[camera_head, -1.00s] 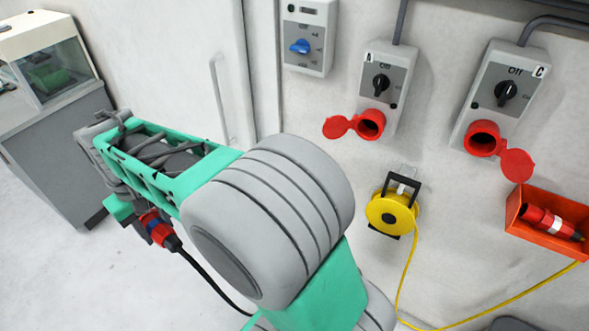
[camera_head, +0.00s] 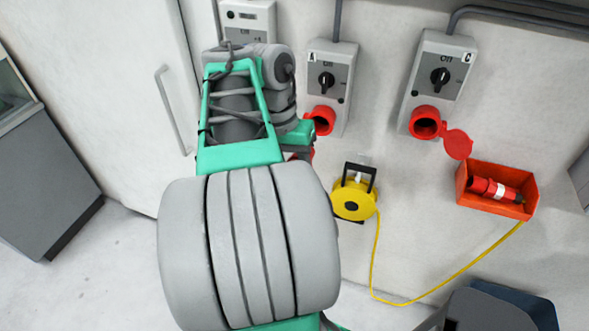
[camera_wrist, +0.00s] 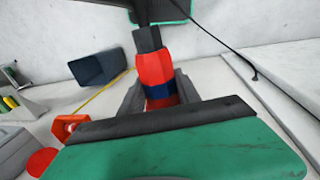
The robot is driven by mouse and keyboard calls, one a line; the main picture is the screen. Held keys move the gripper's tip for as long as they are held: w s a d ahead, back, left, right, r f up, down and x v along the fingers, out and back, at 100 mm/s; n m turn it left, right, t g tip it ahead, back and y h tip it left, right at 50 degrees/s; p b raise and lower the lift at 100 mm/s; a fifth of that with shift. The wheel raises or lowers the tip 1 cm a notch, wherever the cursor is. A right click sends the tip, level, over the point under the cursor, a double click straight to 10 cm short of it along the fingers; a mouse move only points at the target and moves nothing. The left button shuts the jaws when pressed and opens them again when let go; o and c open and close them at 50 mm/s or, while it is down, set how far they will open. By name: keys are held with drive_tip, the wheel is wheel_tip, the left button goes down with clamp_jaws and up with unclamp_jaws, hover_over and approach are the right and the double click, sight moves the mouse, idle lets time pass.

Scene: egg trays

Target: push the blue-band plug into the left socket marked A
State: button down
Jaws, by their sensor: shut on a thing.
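The socket marked A (camera_head: 321,121) is the left red socket, below a grey switch box; my arm covers its left part and its lid. My gripper (camera_wrist: 158,100) is shut on the red plug with the blue band (camera_wrist: 160,90), between its dark fingers in the wrist view. The plug's black cable trails beyond it. In the head view my gripper is mostly behind my arm, just below and left of socket A. Only a bit of red shows there, and the plug's front end is hidden, so I cannot tell whether it touches the socket.
The right red socket marked C (camera_head: 425,122) has its lid hanging open. An orange box (camera_head: 466,200) holds another red plug with a white band (camera_head: 497,190). A yellow cable reel (camera_head: 354,200) hangs below socket A. A dark bin (camera_wrist: 97,67) stands on the floor.

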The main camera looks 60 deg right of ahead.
drive_tip(key=w+d+p, duration=0.1)
drive_tip(key=d, duration=0.7)
drive_tip(key=shift+d, duration=0.25)
drive_tip(key=shift+w+d+r+p, duration=0.1)
drive_tip(key=shift+w+d+p, duration=0.1)
drive_tip(key=shift+d+p, duration=0.6)
drive_tip(key=shift+w+d+f+p, duration=0.15)
drive_tip(key=shift+d+p, duration=0.2)
drive_tip(key=shift+d, duration=0.75)
drive_tip(key=shift+w+d+r+p, duration=0.2)
drive_tip(key=shift+d+p, duration=0.4)
drive_tip(key=shift+d, duration=0.35)
idle(3.4)
drive_tip(key=c, duration=1.4)
unclamp_jaws()
drive_tip(key=shift+d, duration=0.1)
drive_tip(key=c, duration=0.3)
